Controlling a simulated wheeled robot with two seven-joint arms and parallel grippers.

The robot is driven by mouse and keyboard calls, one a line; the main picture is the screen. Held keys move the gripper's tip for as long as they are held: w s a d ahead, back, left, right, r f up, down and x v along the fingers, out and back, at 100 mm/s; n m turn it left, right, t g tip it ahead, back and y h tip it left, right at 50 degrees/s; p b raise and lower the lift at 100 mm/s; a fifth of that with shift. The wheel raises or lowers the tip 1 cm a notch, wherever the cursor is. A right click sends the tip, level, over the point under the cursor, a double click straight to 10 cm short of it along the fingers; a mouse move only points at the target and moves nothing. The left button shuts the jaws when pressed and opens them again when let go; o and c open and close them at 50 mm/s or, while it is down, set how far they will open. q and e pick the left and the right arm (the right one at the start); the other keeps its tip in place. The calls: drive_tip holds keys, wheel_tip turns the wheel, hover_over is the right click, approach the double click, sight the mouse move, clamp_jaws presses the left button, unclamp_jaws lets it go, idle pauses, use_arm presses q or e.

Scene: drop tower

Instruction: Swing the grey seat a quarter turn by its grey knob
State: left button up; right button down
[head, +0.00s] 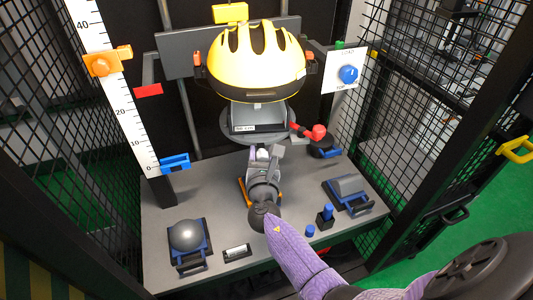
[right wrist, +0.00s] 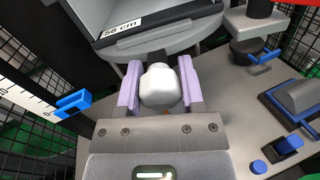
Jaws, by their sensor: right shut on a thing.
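The grey seat (head: 226,124) is a round plate under the yellow helmet (head: 256,72) in the head view. Its rim also shows at the top of the right wrist view (right wrist: 205,28), below a dark part labelled "56 cm". The pale grey knob (right wrist: 160,88) sits between the lilac fingers of my right gripper (right wrist: 159,85), at the seat's front. In the head view my right gripper (head: 263,158) reaches the seat's front edge from below, shut on the knob, which is partly hidden there. My left gripper does not show.
A height scale (head: 110,90) with an orange slider (head: 107,61) stands left. A red knob (head: 319,131) is right of the seat. The grey deck carries a dome anvil (head: 186,235), a rounded block (head: 348,185) and blue pegs (head: 325,214). Mesh cage walls flank both sides.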

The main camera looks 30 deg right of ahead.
sight(227, 136)
drive_tip(key=w+a+m+g+h+b, duration=0.2)
drive_tip(key=w+m+g+h+b, duration=0.1)
drive_tip(key=b, duration=0.5)
drive_tip(key=w+a+m+g+h+b, duration=0.2)
drive_tip(key=w+m+g+h+b, duration=0.1)
drive_tip(key=g+b, duration=0.3)
drive_tip(key=w+a+m+g+h+b, duration=0.2)
drive_tip(key=w+a+m+g+b, duration=0.1)
drive_tip(key=b, duration=0.7)
drive_tip(key=shift+w+f+m+g+h+b, duration=0.15)
drive_tip(key=shift+w+m+g+h+b, duration=0.2)
drive_tip(key=shift+m+g, duration=0.45)
drive_tip(key=shift+w, duration=0.1)
drive_tip(key=shift+c, duration=1.2)
unclamp_jaws()
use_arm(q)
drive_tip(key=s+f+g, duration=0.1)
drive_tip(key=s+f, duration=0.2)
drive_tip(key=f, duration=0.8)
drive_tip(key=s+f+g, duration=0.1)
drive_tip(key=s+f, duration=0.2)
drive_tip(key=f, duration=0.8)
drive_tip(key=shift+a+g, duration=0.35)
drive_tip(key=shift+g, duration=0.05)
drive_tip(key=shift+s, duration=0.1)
